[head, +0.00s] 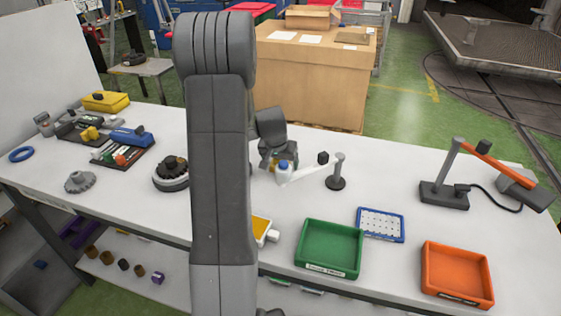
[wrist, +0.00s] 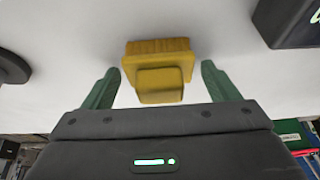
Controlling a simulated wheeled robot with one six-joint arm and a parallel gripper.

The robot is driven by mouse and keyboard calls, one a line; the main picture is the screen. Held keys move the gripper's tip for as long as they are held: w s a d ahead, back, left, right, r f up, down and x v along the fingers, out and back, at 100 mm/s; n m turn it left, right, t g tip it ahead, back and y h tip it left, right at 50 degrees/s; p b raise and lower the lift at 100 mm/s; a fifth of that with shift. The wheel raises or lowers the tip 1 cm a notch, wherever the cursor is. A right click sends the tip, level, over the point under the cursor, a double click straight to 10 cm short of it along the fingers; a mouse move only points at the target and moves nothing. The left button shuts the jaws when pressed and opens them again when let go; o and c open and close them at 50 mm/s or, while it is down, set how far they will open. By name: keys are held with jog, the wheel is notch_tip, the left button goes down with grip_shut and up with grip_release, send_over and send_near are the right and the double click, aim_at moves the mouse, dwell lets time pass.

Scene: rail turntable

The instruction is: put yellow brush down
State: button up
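The yellow brush (wrist: 158,72) is in the wrist view, in front of my gripper (wrist: 160,76), with its bristle side away from me. It seems to rest on the white tabletop. My gripper's two green fingers stand apart, one on each side of the brush, with a visible gap on both sides. The gripper is open and does not hold the brush. In the head view my arm covers much of the middle of the table, and I cannot make out the brush or the fingertips clearly there.
On the white table (head: 390,195) stand a green bin (head: 328,250), an orange bin (head: 456,274), a blue-edged tray (head: 380,225) and a small grey stand (head: 337,172). A blue-capped bottle (head: 285,168) is close to my wrist. Tools and a black wheel lie left.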

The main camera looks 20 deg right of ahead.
jog(key=shift+r, duration=0.1)
jog(key=shift+r, duration=0.15)
jog(key=v, duration=1.1)
jog(key=shift+r, duration=0.4)
jog(key=shift+s+f, duration=0.1)
jog(key=x, duration=1.2)
jog(key=shift+a+f, duration=0.1)
jog(key=shift+r, duration=0.9)
